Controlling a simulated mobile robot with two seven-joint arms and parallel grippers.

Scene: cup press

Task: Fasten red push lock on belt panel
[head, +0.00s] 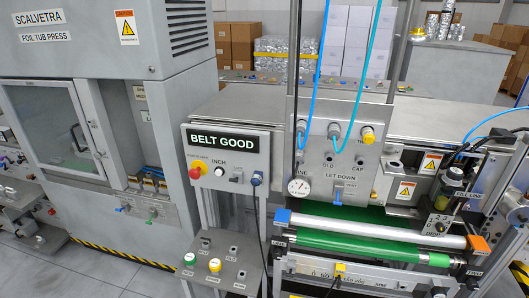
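The belt panel (226,158) is a grey box left of centre with a black sign reading BELT GOOD (224,140). A red knob (194,173) with yellow around it sits at its lower left; I cannot tell whether it is pushed in or out. To its right are a white knob (219,171), a small black-and-metal switch (237,175) and a blue knob (256,179). Neither my left nor my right gripper shows in the head view.
Right of the panel is a green belt (360,245) with a metal roller (370,229) and an upright plate with a gauge (299,187). A foil tub press (100,120) stands at left. A black cable hangs beside the panel.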

